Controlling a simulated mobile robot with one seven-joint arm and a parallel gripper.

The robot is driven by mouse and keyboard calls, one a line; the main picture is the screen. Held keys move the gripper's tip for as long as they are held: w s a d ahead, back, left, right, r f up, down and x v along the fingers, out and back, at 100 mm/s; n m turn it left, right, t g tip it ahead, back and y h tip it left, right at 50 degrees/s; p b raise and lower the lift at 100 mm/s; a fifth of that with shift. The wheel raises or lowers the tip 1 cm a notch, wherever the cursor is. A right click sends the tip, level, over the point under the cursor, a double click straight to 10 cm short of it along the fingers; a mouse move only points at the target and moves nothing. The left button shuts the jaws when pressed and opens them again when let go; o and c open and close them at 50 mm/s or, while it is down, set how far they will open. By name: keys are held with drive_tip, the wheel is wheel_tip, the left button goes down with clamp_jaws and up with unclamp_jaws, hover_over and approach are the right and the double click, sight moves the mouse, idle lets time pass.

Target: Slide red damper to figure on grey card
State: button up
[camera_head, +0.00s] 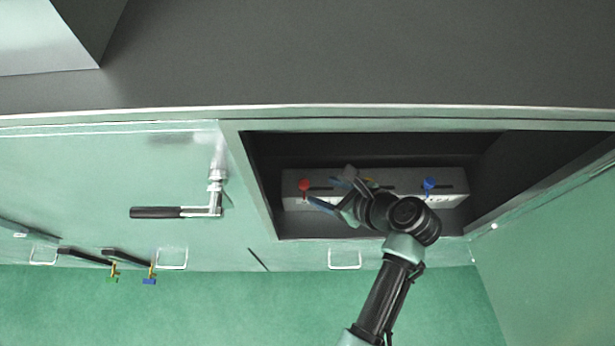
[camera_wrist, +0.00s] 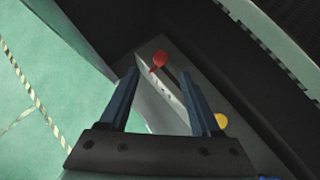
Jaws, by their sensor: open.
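The red damper knob (camera_head: 305,185) stands at the left end of its slot on a grey panel (camera_head: 292,176) inside a dark recess. In the wrist view the red knob (camera_wrist: 159,58) shows ahead of and between the fingers. My gripper (camera_head: 330,188) is open and just right of the red knob, with nothing between its fingers. The fingers (camera_wrist: 168,88) look apart from the knob. A yellow knob (camera_wrist: 221,120) is to the right in the wrist view, partly hidden by my gripper in the head view. I cannot make out a grey card or figure; marks on the panel front are too small to read.
A blue knob (camera_head: 429,185) stands on the right of the same panel. The recess frame (camera_head: 250,180) closes in on the left, and its top edge runs above. A crank handle (camera_head: 178,212) sticks out from the green front at the left. Free room lies below the recess.

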sight(305, 183)
drive_tip(key=x, duration=0.8)
drive_tip(key=shift+w, duration=0.15)
clamp_jaws()
idle(1.1)
